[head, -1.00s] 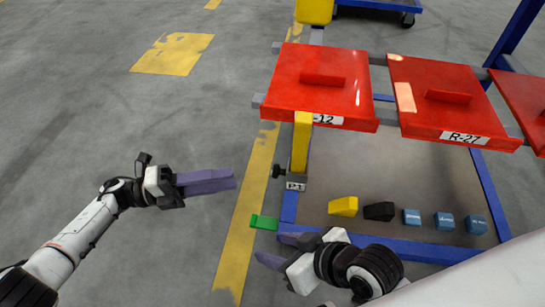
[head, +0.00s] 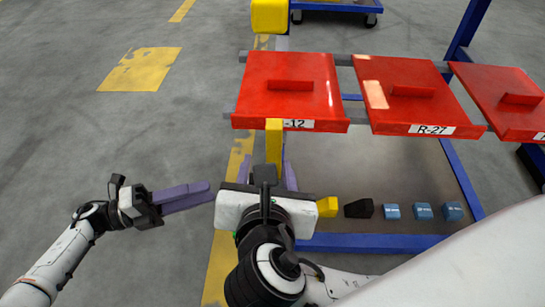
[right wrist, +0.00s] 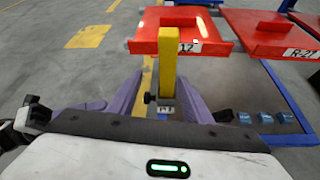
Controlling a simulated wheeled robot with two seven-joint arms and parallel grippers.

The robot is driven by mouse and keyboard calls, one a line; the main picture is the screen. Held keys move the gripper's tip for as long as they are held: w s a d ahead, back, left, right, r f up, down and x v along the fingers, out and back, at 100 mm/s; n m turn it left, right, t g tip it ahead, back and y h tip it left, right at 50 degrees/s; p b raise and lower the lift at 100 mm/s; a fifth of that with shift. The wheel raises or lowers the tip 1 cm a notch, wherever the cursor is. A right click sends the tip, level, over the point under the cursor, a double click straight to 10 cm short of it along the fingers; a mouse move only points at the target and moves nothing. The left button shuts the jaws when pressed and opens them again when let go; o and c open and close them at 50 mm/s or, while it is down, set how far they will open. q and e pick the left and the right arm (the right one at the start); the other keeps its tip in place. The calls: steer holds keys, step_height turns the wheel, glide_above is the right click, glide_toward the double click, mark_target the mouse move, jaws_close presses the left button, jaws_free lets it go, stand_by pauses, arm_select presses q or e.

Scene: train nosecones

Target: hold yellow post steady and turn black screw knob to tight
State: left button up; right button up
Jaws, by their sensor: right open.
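The yellow post (head: 273,142) stands upright at the left end of the rack, in front of the red panel marked 12. It also shows in the right wrist view (right wrist: 168,62). The black screw knob (right wrist: 148,98) sticks out to the left of the post's base; my right gripper hides it in the head view. My right gripper (head: 270,172) is open, its purple fingers on either side of the lower post (right wrist: 160,82); contact cannot be told. My left gripper (head: 208,187) is left of the post, pointing right, apart from it. Its fingers overlap, so its opening is unclear.
Red panels (head: 290,85) hang on the rack above a blue frame (head: 385,242). Inside the frame lie a yellow block (head: 328,207), a black block (head: 359,208) and blue blocks (head: 423,211). The floor to the left is clear.

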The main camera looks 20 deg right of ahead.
steer(key=shift+s+d+r+n+h, duration=0.1)
steer(key=shift+d+r+n+h, duration=0.15)
steer(key=shift+r, duration=0.25)
steer(key=shift+d+r+n+h, duration=0.15)
steer(key=shift+r+n+h, duration=0.1)
steer(key=shift+r, duration=0.25)
steer(key=shift+d+t, duration=0.15)
steer(key=shift+t, duration=0.15)
steer(key=x, duration=1)
steer(key=shift+d+r, duration=0.1)
